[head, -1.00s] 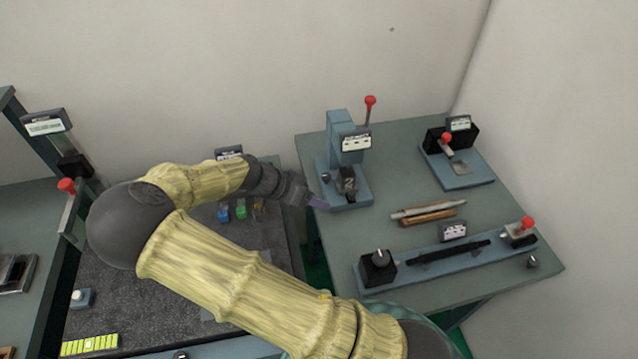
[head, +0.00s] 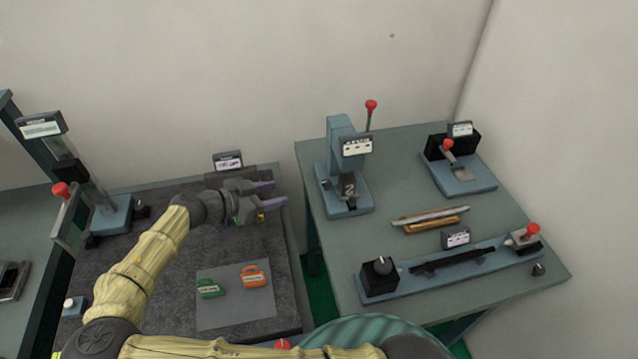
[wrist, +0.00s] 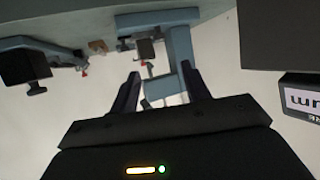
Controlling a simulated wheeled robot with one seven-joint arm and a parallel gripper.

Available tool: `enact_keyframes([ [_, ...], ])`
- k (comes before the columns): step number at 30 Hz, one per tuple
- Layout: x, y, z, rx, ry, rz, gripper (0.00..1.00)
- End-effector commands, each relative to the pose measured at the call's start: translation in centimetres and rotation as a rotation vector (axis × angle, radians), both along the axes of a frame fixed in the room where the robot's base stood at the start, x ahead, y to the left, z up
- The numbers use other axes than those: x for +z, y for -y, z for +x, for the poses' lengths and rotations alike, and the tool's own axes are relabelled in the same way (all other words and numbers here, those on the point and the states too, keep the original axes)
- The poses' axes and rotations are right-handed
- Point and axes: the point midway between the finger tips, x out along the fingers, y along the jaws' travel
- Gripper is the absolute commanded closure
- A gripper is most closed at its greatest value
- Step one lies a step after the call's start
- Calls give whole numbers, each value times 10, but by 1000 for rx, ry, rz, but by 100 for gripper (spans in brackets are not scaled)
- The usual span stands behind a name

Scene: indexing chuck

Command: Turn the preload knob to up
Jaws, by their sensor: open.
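A black box with a round dark knob (head: 381,263) stands at the left end of a long blue fixture (head: 408,285) on the right table. This may be the preload knob, but the small labels are too blurred to read. The knob's white mark seems to point up. My gripper (head: 275,192) is open and empty over the right edge of the dark left bench, left of the blue press (head: 340,155) and well apart from the knob. In the wrist view my two fingers (wrist: 160,76) are spread, with a blue fixture seen beyond them.
A red-handled device (head: 458,175) stands at the back right. Wooden and metal bars (head: 430,218) lie mid-table. A grey mat (head: 235,310) holds green and orange tags. A gap with green floor (head: 318,285) separates bench and table.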

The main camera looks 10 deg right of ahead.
Motion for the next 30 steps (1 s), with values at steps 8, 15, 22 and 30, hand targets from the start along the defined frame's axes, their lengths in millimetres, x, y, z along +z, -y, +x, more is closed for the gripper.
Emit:
enact_keyframes([
  [8,-16,43,17,-6,0,0,53],
  [15,-32,76,33,-1,-2,-1,53],
  [22,-47,109,47,2,-1,-1,53],
  [30,-60,132,58,4,-1,1,53],
])
